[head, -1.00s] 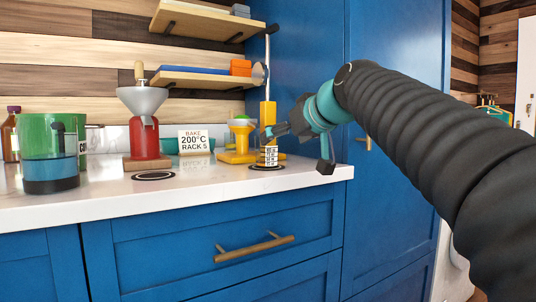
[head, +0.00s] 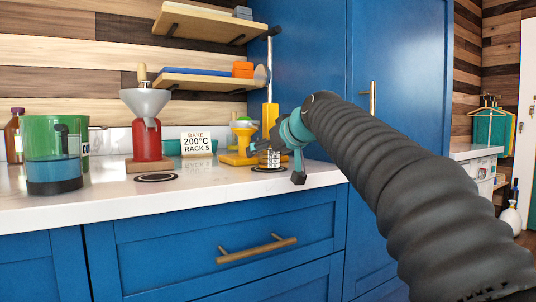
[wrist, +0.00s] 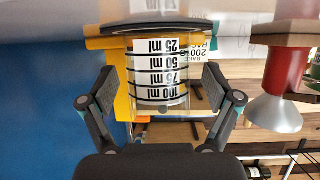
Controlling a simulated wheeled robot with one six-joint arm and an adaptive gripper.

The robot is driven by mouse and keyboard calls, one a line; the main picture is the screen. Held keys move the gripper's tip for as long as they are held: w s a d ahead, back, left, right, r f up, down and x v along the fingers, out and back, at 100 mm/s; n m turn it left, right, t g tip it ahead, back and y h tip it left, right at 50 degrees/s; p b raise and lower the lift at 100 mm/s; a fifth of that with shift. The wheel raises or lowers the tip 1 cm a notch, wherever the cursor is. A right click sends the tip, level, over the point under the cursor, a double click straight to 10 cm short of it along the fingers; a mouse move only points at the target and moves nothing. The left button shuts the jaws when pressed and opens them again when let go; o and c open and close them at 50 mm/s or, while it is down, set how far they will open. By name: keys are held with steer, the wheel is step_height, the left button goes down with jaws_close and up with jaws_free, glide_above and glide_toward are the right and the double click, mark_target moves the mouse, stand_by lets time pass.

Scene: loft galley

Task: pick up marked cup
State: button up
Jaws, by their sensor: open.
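The marked cup (wrist: 158,72) is a small clear cup with white bands reading 25, 50, 75 and 100 ml; it appears upside down in the wrist view. It stands upright on a dark round mat (head: 269,170) near the counter's right end. In the head view the cup (head: 270,158) is partly covered by my gripper (head: 266,146). My gripper, seen in the wrist view (wrist: 160,82), is open, with one finger on each side of the cup. Visible gaps separate the fingers from the cup.
A yellow stand (head: 240,150) is close behind and left of the cup. A bake sign (head: 196,144), a red grinder-like item with a grey funnel (head: 147,125) and a green-blue jug (head: 52,155) stand further left. A tall blue cabinet (head: 400,70) is at right.

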steer(key=c, duration=1.3)
